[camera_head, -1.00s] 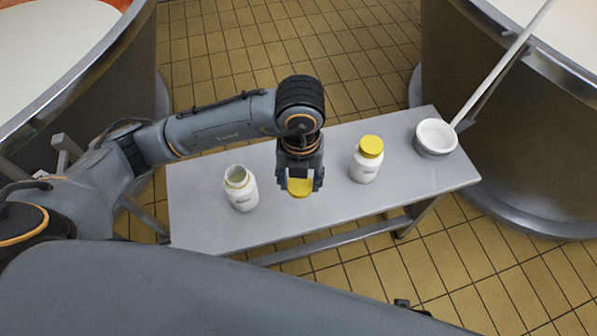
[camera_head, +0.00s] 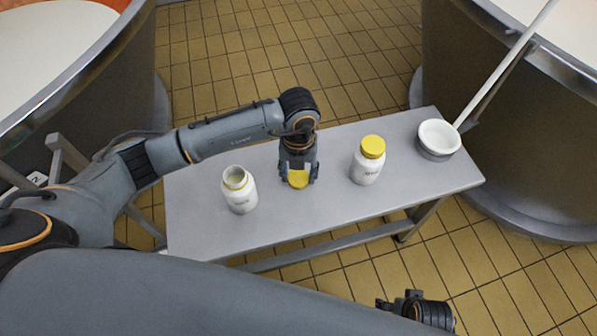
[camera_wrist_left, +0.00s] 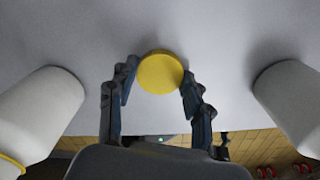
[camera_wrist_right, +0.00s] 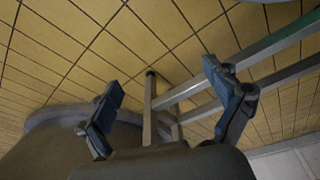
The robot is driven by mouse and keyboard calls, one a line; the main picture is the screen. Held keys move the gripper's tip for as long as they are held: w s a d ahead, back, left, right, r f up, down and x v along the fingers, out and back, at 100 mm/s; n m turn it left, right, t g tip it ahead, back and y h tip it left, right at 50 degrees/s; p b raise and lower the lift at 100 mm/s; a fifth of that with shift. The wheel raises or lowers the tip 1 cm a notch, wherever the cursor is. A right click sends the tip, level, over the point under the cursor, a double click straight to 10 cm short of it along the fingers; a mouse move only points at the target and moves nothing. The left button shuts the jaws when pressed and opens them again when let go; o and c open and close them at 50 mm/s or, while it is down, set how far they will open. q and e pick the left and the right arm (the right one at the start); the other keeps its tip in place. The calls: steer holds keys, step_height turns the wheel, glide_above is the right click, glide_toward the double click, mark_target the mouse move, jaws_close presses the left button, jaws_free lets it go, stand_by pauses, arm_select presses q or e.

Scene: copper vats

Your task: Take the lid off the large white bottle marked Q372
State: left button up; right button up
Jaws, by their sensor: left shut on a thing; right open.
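A white bottle (camera_head: 240,193) stands upright and uncapped on the left of the bench, its mouth open. A second white bottle (camera_head: 367,167) stands upright on the right with a yellow lid (camera_head: 372,146) on it. The labels are too small to read, so I cannot tell which is Q372. My left gripper (camera_head: 299,176) is between the bottles, shut on a loose yellow lid (camera_head: 297,180). The left wrist view shows this lid (camera_wrist_left: 160,73) between the fingertips, low over the bench or touching it. My right gripper (camera_wrist_right: 165,84) is open and empty, away from the bottles.
The grey bench (camera_head: 300,220) has bare room in front of and around the bottles. A white-lined grey bowl (camera_head: 437,138) stands at its right end, near a long pale pole (camera_head: 505,62). Large vats stand on both sides, over a tiled floor (camera_head: 280,50).

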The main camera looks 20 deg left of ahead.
mark_target(298, 177)
arm_select(q)
steer(key=shift+f, duration=0.1)
steer(key=o, duration=1.3)
arm_select(e)
steer(key=shift+r, duration=0.25)
arm_select(q)
step_height(298, 177, up, 12)
steer(key=shift+r+p, duration=0.15)
steer(key=shift+p, duration=0.7)
arm_select(e)
step_height(298, 177, down, 6)
steer(key=s, duration=0.2)
steer(key=shift+s+d, duration=0.15)
steer(key=shift+s, duration=0.05)
